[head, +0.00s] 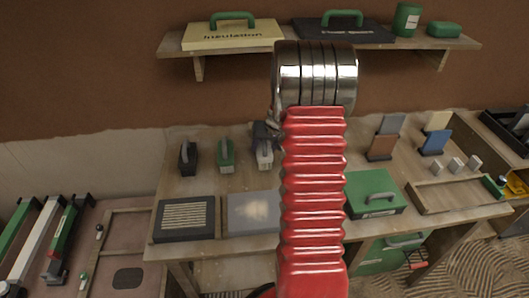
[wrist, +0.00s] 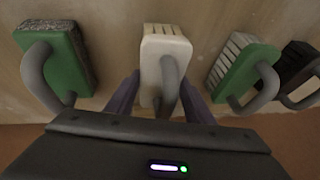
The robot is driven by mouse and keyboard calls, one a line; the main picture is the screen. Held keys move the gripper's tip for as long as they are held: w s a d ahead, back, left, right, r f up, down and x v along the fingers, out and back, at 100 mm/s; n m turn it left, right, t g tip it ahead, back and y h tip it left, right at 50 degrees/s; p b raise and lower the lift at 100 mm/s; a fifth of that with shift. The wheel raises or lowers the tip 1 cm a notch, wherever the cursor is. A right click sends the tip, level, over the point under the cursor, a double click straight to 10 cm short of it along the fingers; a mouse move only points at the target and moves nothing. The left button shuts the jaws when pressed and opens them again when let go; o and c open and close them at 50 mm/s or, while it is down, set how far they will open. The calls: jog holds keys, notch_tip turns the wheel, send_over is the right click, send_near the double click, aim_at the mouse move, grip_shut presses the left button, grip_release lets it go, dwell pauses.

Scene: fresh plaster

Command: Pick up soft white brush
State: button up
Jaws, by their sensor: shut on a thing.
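The white brush (wrist: 165,45) has a white block and a grey loop handle. In the wrist view it sits between the two fingers of my gripper (wrist: 160,98), which is shut on its handle. In the head view the white brush (head: 264,160) stands upright at the bench's back, left of my red arm, with my gripper (head: 266,132) right above it. The arm partly covers the gripper there. I cannot tell whether the brush is clear of the bench top.
A green brush (wrist: 240,68) and a dark one (wrist: 298,62) stand right of it in the wrist view; a green block with a dark pad (wrist: 62,58) stands left. On the bench (head: 335,228) are a green case (head: 372,203) and a framed vent (head: 186,219). A shelf (head: 165,48) hangs above.

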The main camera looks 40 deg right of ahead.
jog(key=shift+r, duration=0.1)
notch_tip(320, 180, up, 10)
jog(key=shift+f, duration=0.1)
dwell(0.5)
dwell(0.4)
